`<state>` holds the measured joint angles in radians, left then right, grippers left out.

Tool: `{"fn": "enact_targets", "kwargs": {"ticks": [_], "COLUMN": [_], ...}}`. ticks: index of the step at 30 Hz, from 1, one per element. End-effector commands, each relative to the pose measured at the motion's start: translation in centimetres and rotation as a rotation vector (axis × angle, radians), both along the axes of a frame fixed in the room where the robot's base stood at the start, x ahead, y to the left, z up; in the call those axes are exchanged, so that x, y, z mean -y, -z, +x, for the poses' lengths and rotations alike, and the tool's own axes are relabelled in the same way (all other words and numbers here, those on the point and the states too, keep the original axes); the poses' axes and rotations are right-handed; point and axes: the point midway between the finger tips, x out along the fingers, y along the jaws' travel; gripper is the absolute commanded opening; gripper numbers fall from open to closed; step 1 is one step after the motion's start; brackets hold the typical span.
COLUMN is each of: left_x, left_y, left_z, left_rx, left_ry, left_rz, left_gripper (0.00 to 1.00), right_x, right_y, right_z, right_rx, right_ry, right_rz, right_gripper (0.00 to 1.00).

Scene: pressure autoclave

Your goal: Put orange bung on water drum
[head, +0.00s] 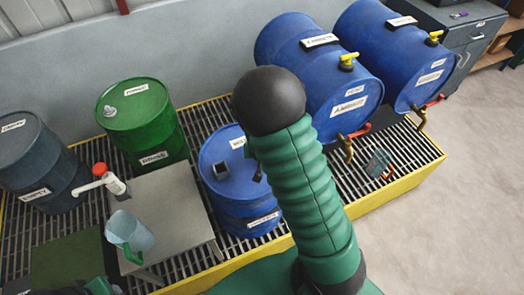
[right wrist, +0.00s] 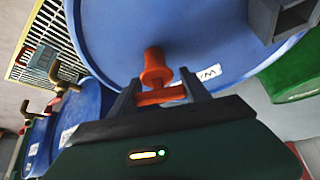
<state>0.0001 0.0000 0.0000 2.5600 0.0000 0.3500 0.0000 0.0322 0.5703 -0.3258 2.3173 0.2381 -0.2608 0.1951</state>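The orange bung (right wrist: 155,72) is in the right wrist view, its cross-bar between the two dark fingers of my right gripper (right wrist: 160,96). That gripper is shut on the bar, and the bung's stem points at the blue drum top (right wrist: 185,35). I cannot tell whether the bung touches the drum. In the head view the upright blue drum (head: 215,187) stands in the middle, with a white label starting with W on its top. My right arm covers its right side and hides the bung there. My left gripper's fingers do not show.
A green drum (head: 150,125) and dark blue drum (head: 45,160) stand left. A bench (head: 165,205) holds a jug (head: 130,235) and a white, red-capped item (head: 100,180). Two blue drums (head: 320,75) lie behind right.

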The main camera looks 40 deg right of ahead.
Motion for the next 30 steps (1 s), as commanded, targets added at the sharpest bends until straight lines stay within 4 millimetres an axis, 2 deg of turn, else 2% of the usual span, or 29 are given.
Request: {"fn": "enact_targets", "kwargs": {"ticks": [1,3,4,14,17,24,27,30], "left_x": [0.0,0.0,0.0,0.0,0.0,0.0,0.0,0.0], "left_y": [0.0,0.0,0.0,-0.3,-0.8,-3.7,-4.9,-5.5], "left_z": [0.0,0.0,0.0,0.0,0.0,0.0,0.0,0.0], "left_rx": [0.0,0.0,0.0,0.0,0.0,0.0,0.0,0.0], "left_ry": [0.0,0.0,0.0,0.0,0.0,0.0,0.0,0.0], "left_rz": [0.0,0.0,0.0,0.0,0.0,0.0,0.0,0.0], "left_gripper": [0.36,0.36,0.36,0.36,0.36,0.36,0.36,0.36], "right_x": [0.0,0.0,0.0,-0.2,-0.8,-3.0,-3.7,-4.2], "right_y": [0.0,0.0,0.0,-0.5,-2.0,-7.7,-9.4,-10.1], "right_z": [0.0,0.0,0.0,-0.1,-0.7,-3.3,-4.2,-4.7], "right_rx": [-0.001,-0.001,-0.001,0.0,0.0,0.001,0.0,-0.002], "right_ry": [0.0,0.0,-0.001,-0.001,-0.004,-0.006,-0.004,-0.002], "right_rz": [0.001,0.001,0.0,0.0,-0.001,0.001,0.001,0.001], "right_gripper": [0.65,0.75,0.76,0.76,0.76,0.76,0.76,0.76]}}
